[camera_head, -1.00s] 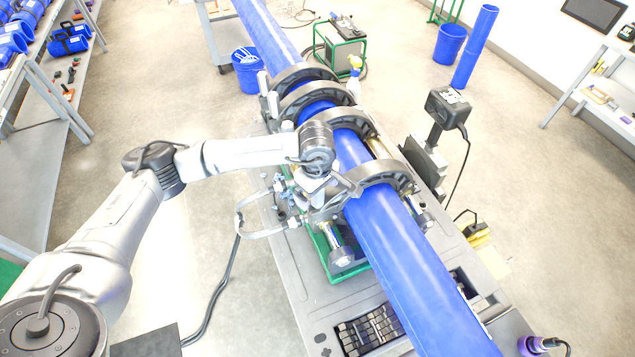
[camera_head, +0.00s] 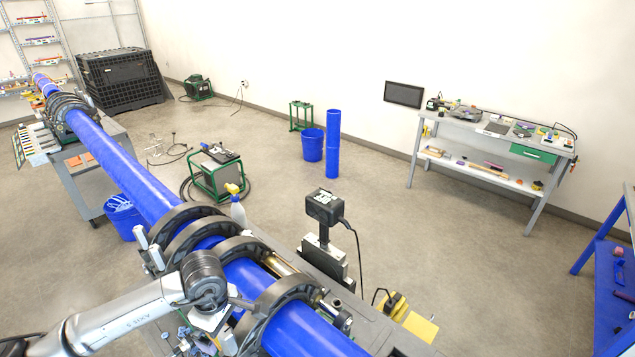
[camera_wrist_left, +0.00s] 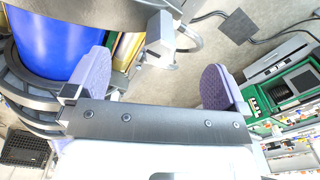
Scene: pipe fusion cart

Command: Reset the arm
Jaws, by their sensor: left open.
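My left arm (camera_head: 120,312) comes in from the left. Its wrist is beside the ring clamps (camera_head: 275,308) around the long blue pipe (camera_head: 140,183). In the left wrist view my left gripper (camera_wrist_left: 157,84) is open, its two purple finger pads wide apart with nothing held between them. The blue pipe (camera_wrist_left: 50,45) and dark clamp rings are close to the left finger in that view. In the head view the fingertips are hard to make out against the clamps. My right gripper is not in view.
A black box on a post (camera_head: 325,207) stands right of the clamps. A green-framed unit (camera_head: 218,172), a blue bucket (camera_head: 312,145) and an upright blue pipe (camera_head: 333,143) stand behind. A workbench (camera_head: 490,140) is along the wall.

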